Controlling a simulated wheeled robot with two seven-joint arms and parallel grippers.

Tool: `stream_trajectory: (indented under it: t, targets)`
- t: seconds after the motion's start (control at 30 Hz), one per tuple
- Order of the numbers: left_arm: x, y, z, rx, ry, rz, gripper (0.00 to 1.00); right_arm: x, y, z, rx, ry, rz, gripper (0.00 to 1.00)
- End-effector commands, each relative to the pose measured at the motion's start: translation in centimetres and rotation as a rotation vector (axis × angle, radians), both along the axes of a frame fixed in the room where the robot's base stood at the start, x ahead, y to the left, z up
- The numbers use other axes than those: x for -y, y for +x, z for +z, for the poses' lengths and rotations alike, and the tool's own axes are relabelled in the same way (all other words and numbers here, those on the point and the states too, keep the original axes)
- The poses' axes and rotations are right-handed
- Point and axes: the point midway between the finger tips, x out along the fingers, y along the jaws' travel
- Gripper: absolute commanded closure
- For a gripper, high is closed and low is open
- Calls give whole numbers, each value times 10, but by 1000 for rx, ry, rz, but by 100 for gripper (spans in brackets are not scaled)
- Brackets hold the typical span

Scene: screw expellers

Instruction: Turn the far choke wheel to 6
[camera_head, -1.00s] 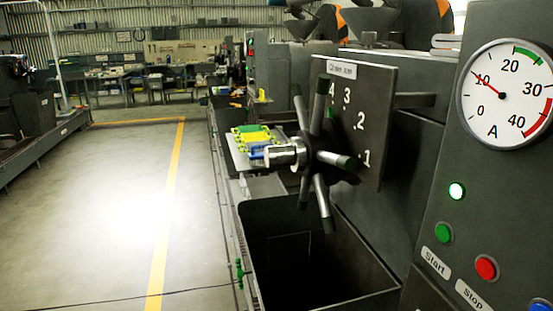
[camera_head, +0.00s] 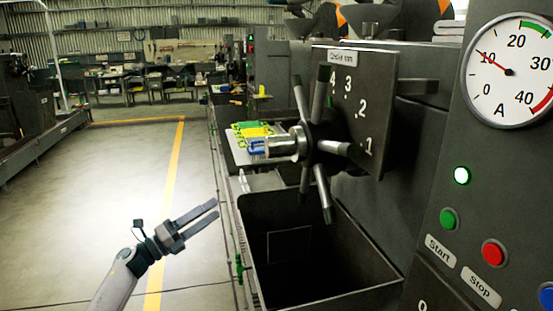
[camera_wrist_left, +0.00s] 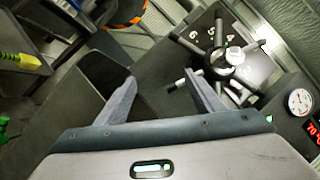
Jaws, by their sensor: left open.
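A dark choke wheel (camera_head: 325,146) with several bar spokes and a bright metal hub end stands in front of a grey plate (camera_head: 385,100) with white numbers; 1, 2 and 3 read clearly, others are hidden behind the spokes. My left gripper (camera_head: 217,208) is open and empty, low and left of the wheel, apart from it. The left wrist view shows the open fingers (camera_wrist_left: 160,78) and a spoked wheel (camera_wrist_left: 218,72) beyond the right finger, by a plate (camera_wrist_left: 190,48) with numbers including 6 and 5. I cannot tell if both views show the same wheel. My right gripper is not in view.
An open dark bin (camera_head: 300,262) stands below the wheel. Green, yellow and blue items lie on a tray (camera_head: 235,155) behind the hub. The floor at left is clear.

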Motion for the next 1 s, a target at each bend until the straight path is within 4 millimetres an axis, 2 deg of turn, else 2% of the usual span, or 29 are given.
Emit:
stream_trajectory:
  t: [0.03,0.1,0.2,0.3,0.37,0.43,0.57,1.0]
  targets:
    - [5,-3,40,114,79,-34,38,-3,8,0,18,5,0,64]
    - [13,-13,85,261,198,-81,38,-6,18,3,43,12,0,64]
    - [21,-29,136,449,362,-135,38,-10,32,7,73,20,1,64]
    - [25,-44,171,596,499,-172,38,-14,43,11,98,28,2,64]
    - [25,-51,186,660,564,-187,38,-17,48,13,111,32,2,64]
    - [26,-57,197,713,620,-200,38,-19,53,15,122,35,2,64]
    - [26,-62,206,758,671,-211,38,-21,59,19,139,40,2,64]
    - [27,-62,207,760,672,-212,38,-21,53,18,126,39,3,64]
